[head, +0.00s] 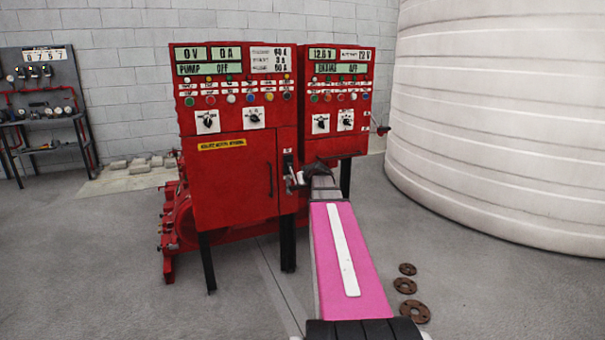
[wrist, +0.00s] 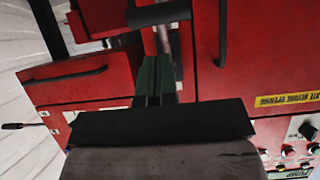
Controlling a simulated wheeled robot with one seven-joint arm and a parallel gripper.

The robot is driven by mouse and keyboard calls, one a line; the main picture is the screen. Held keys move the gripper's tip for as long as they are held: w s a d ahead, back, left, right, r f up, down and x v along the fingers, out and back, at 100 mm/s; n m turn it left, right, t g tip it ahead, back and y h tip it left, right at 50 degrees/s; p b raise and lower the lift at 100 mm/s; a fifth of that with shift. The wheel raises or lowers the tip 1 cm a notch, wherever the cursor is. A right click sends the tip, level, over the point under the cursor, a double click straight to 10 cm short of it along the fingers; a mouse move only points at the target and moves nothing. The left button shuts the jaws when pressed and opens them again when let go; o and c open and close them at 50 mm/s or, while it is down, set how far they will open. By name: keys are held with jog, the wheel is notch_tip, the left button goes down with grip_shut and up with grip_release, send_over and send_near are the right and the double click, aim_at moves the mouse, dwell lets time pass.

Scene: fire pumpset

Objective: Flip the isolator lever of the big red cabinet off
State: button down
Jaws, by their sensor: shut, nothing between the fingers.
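The big red cabinet (head: 235,180) stands left of the smaller red cabinet in the head view. Its isolator (head: 288,165) is a dark plate with a small grey lever at the right edge of its front. My gripper (head: 303,178) is right beside the lever and partly covers that area. In the wrist view, my gripper's dark fingers (wrist: 155,78) are together and empty. A black bar on a grey stem, seemingly the isolator lever (wrist: 160,13), is just beyond the fingertips. I cannot tell whether they touch. The lever's exact angle is unclear.
The smaller red cabinet (head: 335,95) is on the right, close to my arm. The big cabinet's door handle (wrist: 222,35) is near the gripper. A large white tank (head: 490,120) stands right. Rusty flanges (head: 405,286) lie on the floor.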

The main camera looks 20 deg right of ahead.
jog(key=shift+w+f, duration=0.3)
jog(key=shift+f, duration=0.65)
jog(key=shift+w+f, duration=0.25)
jog(key=shift+f, duration=0.7)
jog(key=shift+w+f, duration=0.3)
jog(key=shift+f, duration=0.65)
jog(key=shift+f, duration=0.15)
jog(key=s, duration=1.3)
jog(key=shift+s+d+r, duration=0.2)
jog(key=shift+r, duration=0.05)
